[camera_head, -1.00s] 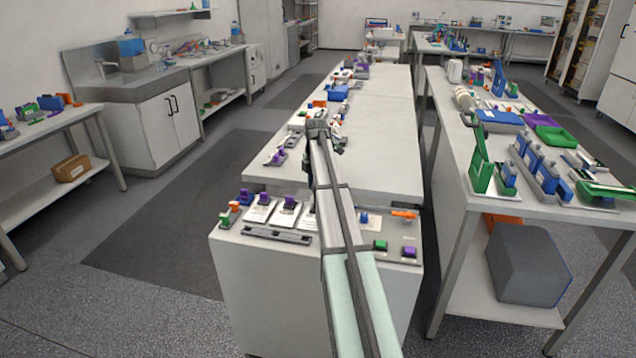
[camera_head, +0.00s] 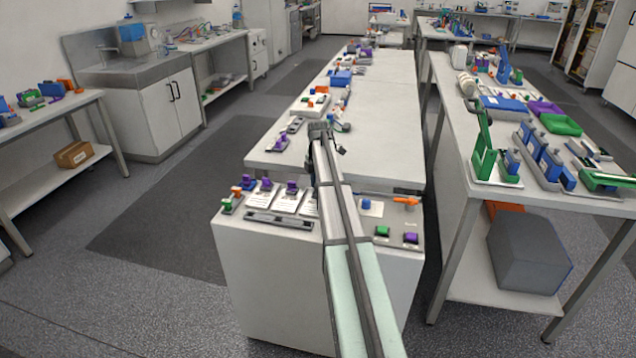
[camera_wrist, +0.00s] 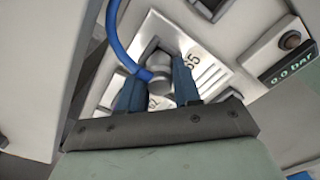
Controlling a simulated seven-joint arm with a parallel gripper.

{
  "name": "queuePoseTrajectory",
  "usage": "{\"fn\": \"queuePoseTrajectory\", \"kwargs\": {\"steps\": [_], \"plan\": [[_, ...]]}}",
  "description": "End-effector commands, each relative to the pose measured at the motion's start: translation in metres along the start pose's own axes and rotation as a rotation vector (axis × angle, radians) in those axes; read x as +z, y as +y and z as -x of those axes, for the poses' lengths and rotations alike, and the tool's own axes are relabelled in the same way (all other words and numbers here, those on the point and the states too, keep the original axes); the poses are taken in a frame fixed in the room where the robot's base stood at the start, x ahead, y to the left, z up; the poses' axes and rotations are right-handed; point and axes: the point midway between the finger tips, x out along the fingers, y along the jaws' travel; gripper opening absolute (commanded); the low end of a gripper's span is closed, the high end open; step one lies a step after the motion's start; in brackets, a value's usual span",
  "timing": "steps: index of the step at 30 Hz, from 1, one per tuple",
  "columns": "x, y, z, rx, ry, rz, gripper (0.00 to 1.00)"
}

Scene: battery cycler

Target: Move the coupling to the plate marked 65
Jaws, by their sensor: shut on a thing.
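In the wrist view, my gripper (camera_wrist: 158,92) has two blue fingers closed on the grey round coupling (camera_wrist: 159,66). A blue hose (camera_wrist: 122,45) runs from the coupling's left side up and out of view. A light plate marked 65 (camera_wrist: 207,73) lies just right of the coupling, beside the right finger. Another marking, partly hidden and hard to read, shows between the fingers below the coupling. I cannot tell whether the coupling touches a plate or hangs above it. In the head view my arm hides the gripper and coupling.
A panel with a 0.0 bar display (camera_wrist: 292,63) and a dark round knob stands at the right in the wrist view. In the head view, the near cabinet (camera_head: 270,285) carries small coloured parts. A long white table (camera_head: 385,150) lies behind it, largely clear on its right.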

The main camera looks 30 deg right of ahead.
Motion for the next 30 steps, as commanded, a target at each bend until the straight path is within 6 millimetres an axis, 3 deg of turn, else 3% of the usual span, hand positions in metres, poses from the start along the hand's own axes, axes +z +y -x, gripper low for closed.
{"fn": "queuePoseTrajectory", "kwargs": {"steps": [19,20,28,30], "plan": [[0.0,0.0,-0.0043,0.0,0.0,0.0,0.0],[0.0001,0.0,-0.0041,0.0,0.0,0.0,0.35],[0.0,0.0,-0.0039,0.0,0.0,0.0,0.61],[0.0,0.0,-0.0039,0.0,0.0,0.0,0.62]]}}
